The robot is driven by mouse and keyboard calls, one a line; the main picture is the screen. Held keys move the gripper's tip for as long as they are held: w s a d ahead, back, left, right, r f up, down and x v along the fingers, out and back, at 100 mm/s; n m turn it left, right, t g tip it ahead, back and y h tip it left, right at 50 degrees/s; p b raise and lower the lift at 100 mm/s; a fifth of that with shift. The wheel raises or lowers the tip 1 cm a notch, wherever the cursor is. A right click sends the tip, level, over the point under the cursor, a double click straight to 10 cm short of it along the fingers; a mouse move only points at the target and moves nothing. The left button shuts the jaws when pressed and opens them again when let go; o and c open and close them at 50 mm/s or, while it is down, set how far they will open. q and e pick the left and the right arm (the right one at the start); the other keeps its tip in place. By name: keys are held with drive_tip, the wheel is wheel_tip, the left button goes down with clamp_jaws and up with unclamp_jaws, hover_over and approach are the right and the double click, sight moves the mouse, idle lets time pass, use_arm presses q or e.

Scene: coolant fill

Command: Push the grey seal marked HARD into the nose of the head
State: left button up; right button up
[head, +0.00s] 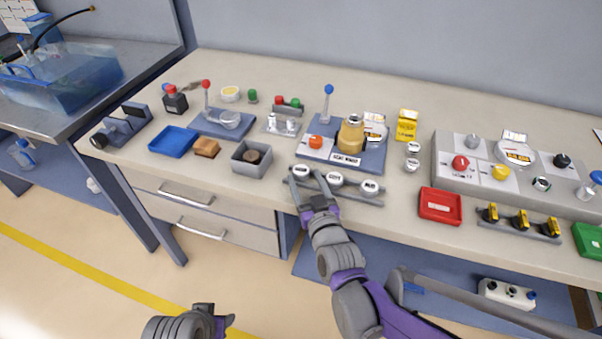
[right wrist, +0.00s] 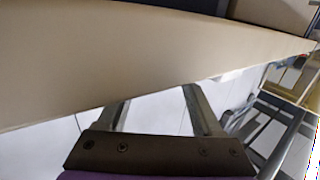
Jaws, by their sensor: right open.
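A grey rack (head: 352,194) at the bench's front edge holds three round seals with white labelled tops: left (head: 301,171), middle (head: 335,180) and right (head: 370,188). Their lettering is too small to read, so I cannot tell which is marked HARD. Behind it, a brass-coloured cylinder (head: 350,137), perhaps the head, stands on a blue base plate (head: 371,161) with a label. My right gripper (head: 308,180) is open at the rack's left end, its fingers appearing either side of the left seal. In the right wrist view the gripper (right wrist: 158,92) is empty. My left gripper (head: 222,322) is low, its jaws unclear.
A grey box (head: 237,163) stands left of the rack, and a red tray (head: 440,220) lies to its right. A blue-knobbed lever (head: 328,103) rises behind the base plate. The bench edge (right wrist: 60,122) crosses the right wrist view beyond the fingers.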

sight(303, 176)
drive_tip(key=x, duration=0.3)
drive_tip(key=shift+w+a, duration=0.2)
drive_tip(key=shift+w, duration=0.15)
use_arm(q)
drive_tip(key=shift+f, duration=0.15)
